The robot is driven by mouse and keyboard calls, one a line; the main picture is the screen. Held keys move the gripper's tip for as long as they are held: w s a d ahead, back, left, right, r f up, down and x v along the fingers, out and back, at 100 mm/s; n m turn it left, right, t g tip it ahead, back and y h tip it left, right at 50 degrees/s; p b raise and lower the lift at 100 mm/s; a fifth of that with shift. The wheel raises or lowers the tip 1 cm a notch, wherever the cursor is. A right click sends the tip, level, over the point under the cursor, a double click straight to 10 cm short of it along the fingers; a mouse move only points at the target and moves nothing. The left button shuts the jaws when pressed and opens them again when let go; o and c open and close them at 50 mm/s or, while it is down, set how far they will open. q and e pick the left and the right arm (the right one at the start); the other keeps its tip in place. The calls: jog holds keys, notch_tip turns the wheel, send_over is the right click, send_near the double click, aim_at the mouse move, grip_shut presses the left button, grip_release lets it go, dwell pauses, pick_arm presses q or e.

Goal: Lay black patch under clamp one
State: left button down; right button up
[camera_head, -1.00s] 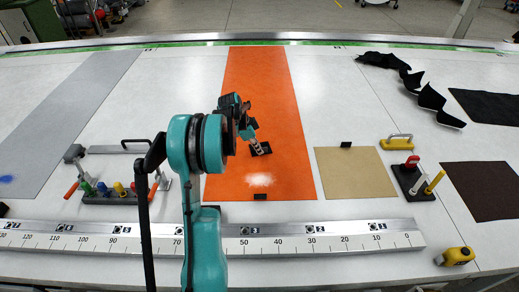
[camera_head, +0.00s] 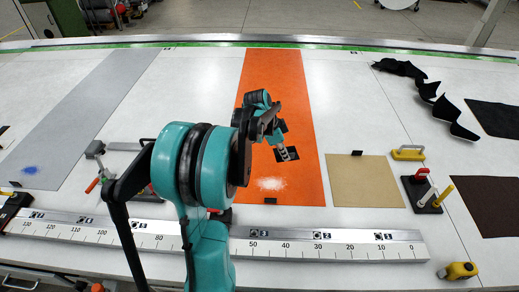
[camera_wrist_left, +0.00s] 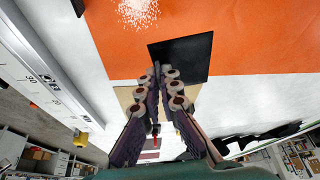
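The black patch (camera_head: 281,158) is a small dark square over the orange sheet (camera_head: 270,95), near its right side in the head view. My left gripper (camera_head: 287,152) holds it. In the left wrist view the fingertips (camera_wrist_left: 157,70) are together at an edge of the patch (camera_wrist_left: 185,55), which overlaps the orange sheet's edge there. I cannot tell how high the patch is above the sheet. A part marked 1 (camera_head: 383,236) is on the ruled bar (camera_head: 340,252) at the front right; I cannot tell whether it is a clamp. My right gripper is not in view.
A white grainy spot (camera_head: 270,184) and a small black block (camera_head: 270,201) are on the orange sheet. A tan sheet (camera_head: 362,182), a yellow-handled tool (camera_head: 408,154) and a tool stand (camera_head: 421,193) are to the right. A yellow tape measure (camera_head: 458,270) lies at the front right.

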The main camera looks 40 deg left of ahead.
pick_arm(q)
jog(key=shift+s+d+r, duration=0.15)
jog(key=shift+s+a+n, duration=0.1)
jog(key=shift+a+n, duration=0.25)
jog(key=shift+n, duration=0.15)
jog(key=s+a+n+g+y+p, duration=0.1)
jog(key=s+a+n+g+y, duration=0.35)
jog(key=a+n, duration=0.95)
jog(key=s+a+n+g+y+p, duration=0.15)
jog(key=s+a+n, duration=0.75)
jog(key=n, duration=0.9)
jog(key=s+a+f+b, duration=0.1)
jog(key=a+f, duration=0.1)
jog(key=a, duration=0.1)
jog(key=s+a+f, duration=0.2)
jog(key=a, duration=0.2)
jog(key=s+a+f+b, duration=0.1)
jog(key=s+a+f, duration=0.1)
jog(key=a+f, duration=0.1)
jog(key=shift+a+f+b, duration=0.1)
jog(key=shift+a+b, duration=0.25)
jog(key=shift+a, duration=0.15)
jog(key=shift+g, duration=0.3)
notch_tip(320, 180, down, 4)
jog(key=shift+f+b, duration=0.1)
jog(key=shift+b, duration=0.5)
jog(key=shift+s, duration=0.1)
